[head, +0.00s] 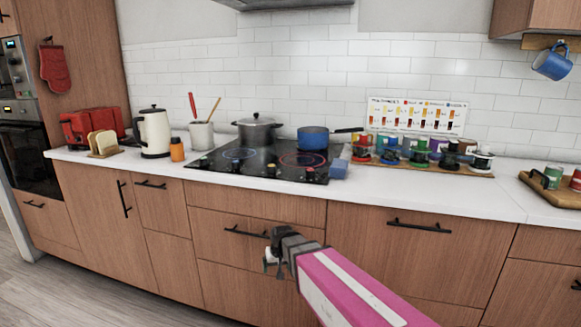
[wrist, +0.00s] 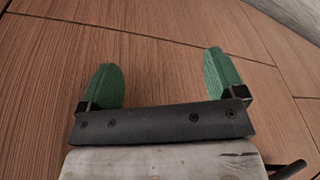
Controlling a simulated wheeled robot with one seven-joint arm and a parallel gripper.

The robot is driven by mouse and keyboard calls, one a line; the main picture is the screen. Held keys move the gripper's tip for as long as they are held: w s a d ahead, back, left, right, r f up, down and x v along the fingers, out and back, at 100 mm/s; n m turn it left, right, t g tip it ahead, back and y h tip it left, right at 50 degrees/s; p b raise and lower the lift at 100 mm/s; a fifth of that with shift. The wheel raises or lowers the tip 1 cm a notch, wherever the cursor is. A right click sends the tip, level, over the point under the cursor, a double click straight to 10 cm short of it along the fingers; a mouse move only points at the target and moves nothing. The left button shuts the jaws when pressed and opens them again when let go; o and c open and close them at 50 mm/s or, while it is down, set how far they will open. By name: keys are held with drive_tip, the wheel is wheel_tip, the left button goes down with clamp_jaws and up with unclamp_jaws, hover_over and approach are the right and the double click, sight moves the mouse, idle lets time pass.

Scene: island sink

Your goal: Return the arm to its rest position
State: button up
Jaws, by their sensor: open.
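My arm reaches in from the lower right of the head view, with a pink and white link. My gripper (head: 272,262) is at its end, in front of the wooden drawer fronts and below the counter edge. In the wrist view my gripper (wrist: 162,84) shows two green fingers spread wide apart with nothing between them. Behind the fingers are wooden cabinet fronts (wrist: 160,58). I cannot tell whether the gripper touches the drawer front.
The white counter (head: 420,180) runs above the drawers. A black cooktop (head: 262,160) bears a grey pot (head: 257,133) and a blue pan (head: 313,138). Black handles (head: 247,232) stick out from the drawers. Floor (head: 90,290) is clear at the lower left.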

drive_tip(key=s+d+m+g, duration=0.1)
drive_tip(key=s+d, duration=0.3)
drive_tip(key=d, duration=0.7)
drive_tip(key=s+d+m+g+h, duration=0.1)
drive_tip(key=s+d, duration=0.4)
drive_tip(key=d, duration=0.7)
drive_tip(key=shift+s+m+h, duration=0.2)
drive_tip(key=shift+m+h, duration=0.1)
drive_tip(key=shift+m, duration=0.1)
drive_tip(key=shift+d, duration=0.1)
